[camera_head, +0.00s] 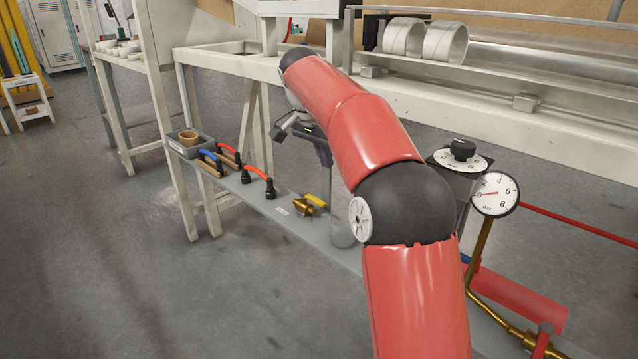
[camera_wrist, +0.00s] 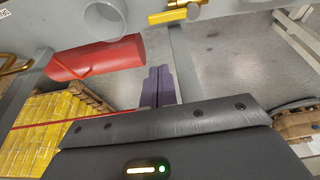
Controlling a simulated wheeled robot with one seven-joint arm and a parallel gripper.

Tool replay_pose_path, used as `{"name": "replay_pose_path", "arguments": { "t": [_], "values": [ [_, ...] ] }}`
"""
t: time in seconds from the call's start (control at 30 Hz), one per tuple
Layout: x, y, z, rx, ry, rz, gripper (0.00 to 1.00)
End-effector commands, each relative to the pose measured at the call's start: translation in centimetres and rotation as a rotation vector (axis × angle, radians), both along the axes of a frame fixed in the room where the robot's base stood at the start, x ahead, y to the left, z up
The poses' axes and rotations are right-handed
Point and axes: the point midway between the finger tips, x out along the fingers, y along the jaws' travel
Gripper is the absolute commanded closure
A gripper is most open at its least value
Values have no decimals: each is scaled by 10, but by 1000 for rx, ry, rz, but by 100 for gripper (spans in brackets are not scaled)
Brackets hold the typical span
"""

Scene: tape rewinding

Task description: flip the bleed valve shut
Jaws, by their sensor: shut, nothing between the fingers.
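The bleed valve (camera_head: 303,206) is a small brass body with a yellow lever (camera_head: 317,201) on the grey shelf, in the middle of the head view. It also shows at the top edge of the wrist view (camera_wrist: 172,16), partly cut off; there its yellow lever (camera_wrist: 183,3) appears to lie roughly along the body. My gripper (camera_head: 327,158) is above and behind the valve in the head view, its purple fingers pointing down. In the wrist view the fingers (camera_wrist: 158,72) are together and empty, apart from the valve.
A clear cylinder (camera_head: 342,232) stands beside the valve. A round gauge (camera_head: 495,194) and black knob (camera_head: 462,150) are right. A red cylinder (camera_wrist: 95,58) lies near the fingers' left.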

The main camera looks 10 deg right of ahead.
Motion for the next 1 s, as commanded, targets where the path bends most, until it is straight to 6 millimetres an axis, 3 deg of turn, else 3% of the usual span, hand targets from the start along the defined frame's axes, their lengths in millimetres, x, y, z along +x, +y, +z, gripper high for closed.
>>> {"name": "replay_pose_path", "arguments": {
  "t": [0.13,0.57,0.77,1.0],
  "values": [
    [10,0,-6,1,-2,-39,100],
    [12,-2,-10,2,-1,-45,100],
    [16,-9,-36,2,2,-46,100],
    [26,-23,-85,2,0,-45,100]
  ]
}}
